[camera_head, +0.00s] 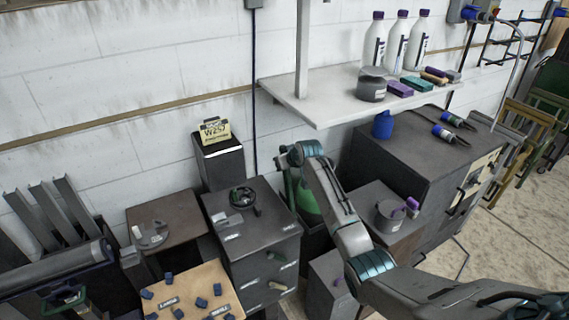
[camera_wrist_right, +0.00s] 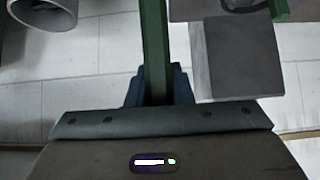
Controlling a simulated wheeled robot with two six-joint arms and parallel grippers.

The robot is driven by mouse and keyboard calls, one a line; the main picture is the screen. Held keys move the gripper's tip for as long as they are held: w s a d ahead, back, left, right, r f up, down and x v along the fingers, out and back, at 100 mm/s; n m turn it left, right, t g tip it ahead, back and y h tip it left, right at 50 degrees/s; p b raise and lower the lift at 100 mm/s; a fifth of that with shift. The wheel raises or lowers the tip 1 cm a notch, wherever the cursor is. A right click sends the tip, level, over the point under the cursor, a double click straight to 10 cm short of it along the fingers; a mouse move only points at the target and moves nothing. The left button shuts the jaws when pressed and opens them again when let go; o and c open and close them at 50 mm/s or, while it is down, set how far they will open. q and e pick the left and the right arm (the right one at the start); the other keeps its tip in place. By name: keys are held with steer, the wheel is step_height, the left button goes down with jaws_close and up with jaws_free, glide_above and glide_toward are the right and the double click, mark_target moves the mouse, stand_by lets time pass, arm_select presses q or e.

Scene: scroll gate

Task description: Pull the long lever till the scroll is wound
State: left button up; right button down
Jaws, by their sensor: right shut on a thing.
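My right gripper (camera_head: 287,157) is at the end of the arm that comes in from the right. It is above the gap beside the dark grey cabinet. In the right wrist view the right gripper (camera_wrist_right: 158,88) is shut on a green bar (camera_wrist_right: 155,45), which looks like the long lever and runs up out of the picture. The bar's far end is hidden. I cannot make out a scroll for certain. A dark roller-like tube (camera_head: 50,267) lies at the left edge; I cannot tell what it is. My left gripper is not in view.
A dark grey cabinet (camera_head: 257,232) stands left of my right forearm. A white shelf (camera_head: 310,107) with bottles (camera_head: 396,45) hangs above the arm. A larger dark cabinet (camera_head: 400,145) is behind it. A green rounded object (camera_head: 308,207) is close under the right wrist.

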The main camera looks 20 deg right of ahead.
steer(key=c, duration=1.5)
jaws_free()
steer(key=shift+w, duration=0.1)
steer(key=shift+o, duration=1.1)
steer(key=shift+w+f, duration=0.15)
steer(key=shift+w, duration=0.05)
steer(key=shift+s, duration=0.1)
steer(key=b+v, duration=0.3)
steer(key=v, duration=0.7)
steer(key=shift+s+r, duration=0.2)
steer(key=shift+r, duration=0.05)
steer(key=shift+f, duration=0.1)
